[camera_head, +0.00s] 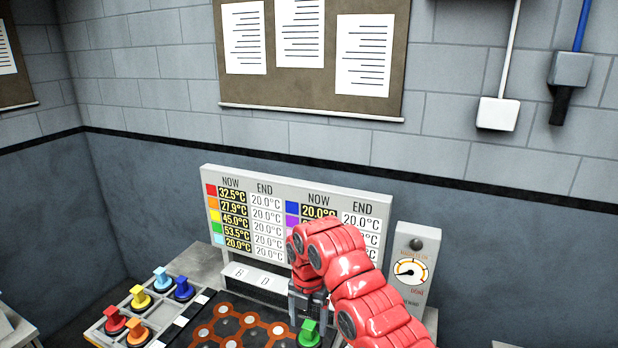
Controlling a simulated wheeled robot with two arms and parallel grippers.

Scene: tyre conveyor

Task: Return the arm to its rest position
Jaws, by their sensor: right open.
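My red right arm comes in from the lower right and bends down over the bench. Its dark gripper (308,312) points down at the right part of the hexagon-patterned board (235,330). By its fingers stands a green piece (309,335) with an upright handle. The gripper is open; whether it touches the green piece I cannot tell. My left gripper is out of view.
Red (115,320), orange (138,332), yellow (140,297), light blue (160,278) and blue (183,289) pieces stand on a rack at left. Behind are a temperature panel (228,172) and a dial box (413,270), close to my arm.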

